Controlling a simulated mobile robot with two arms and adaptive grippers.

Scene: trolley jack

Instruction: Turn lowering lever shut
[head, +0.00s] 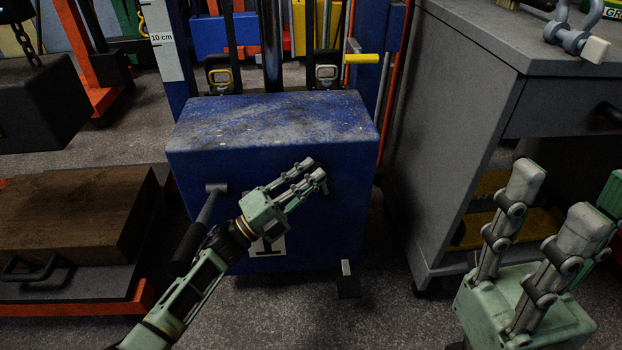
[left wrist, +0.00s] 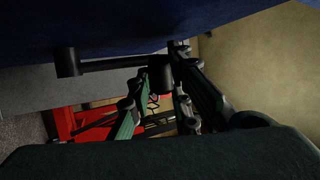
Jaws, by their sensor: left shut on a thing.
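The lowering lever shows in the left wrist view as a dark rod (left wrist: 110,64) running from a stub (left wrist: 68,62) on the blue body to a black knob (left wrist: 160,70). My left gripper (head: 313,170) is shut on the lever at its knob, in front of the blue jack body (head: 200,150). In the head view its fingers hide most of the lever. My right gripper (head: 555,195) is open and empty at the lower right, apart from the jack.
A dark handle (head: 190,235) juts from the body's front, left of my left gripper. A wooden block (head: 75,215) lies on a low red trolley at the left. A grey cabinet (head: 455,110) stands at the right. Bare floor lies in front.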

